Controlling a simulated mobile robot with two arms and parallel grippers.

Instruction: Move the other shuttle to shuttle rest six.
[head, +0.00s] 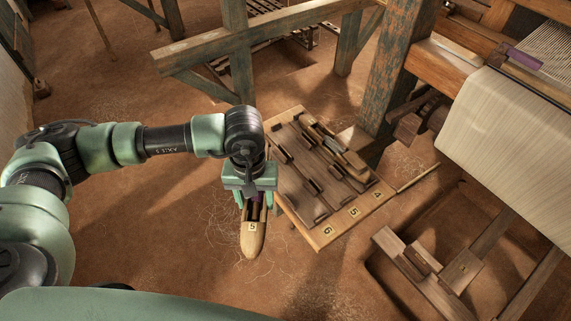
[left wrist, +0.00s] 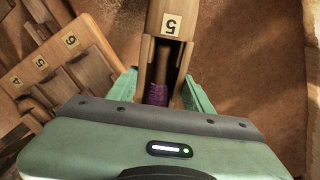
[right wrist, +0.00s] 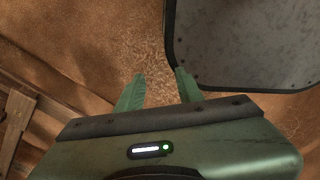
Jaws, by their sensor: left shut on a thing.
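My left gripper (head: 250,196) is shut on a wooden shuttle (head: 253,238) marked 5, beside the left edge of the rest board. In the left wrist view the shuttle (left wrist: 167,18) sits between the green fingers, with purple yarn (left wrist: 157,94) in its hollow. The board (head: 312,226) has its front edge labelled 6, 5 and 4 from left to right. Rest six (head: 328,231), the leftmost row, looks empty. Another shuttle (head: 350,160) lies in the right row, behind label 4. My right gripper (right wrist: 160,82) is open and empty over the floor.
A weathered loom post (head: 398,65) stands behind the board, with a timber beam (head: 255,35) at the back. Pale cloth (head: 510,140) hangs on the loom at right. A pit with treadles (head: 430,275) lies at front right. The floor left of the board is clear.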

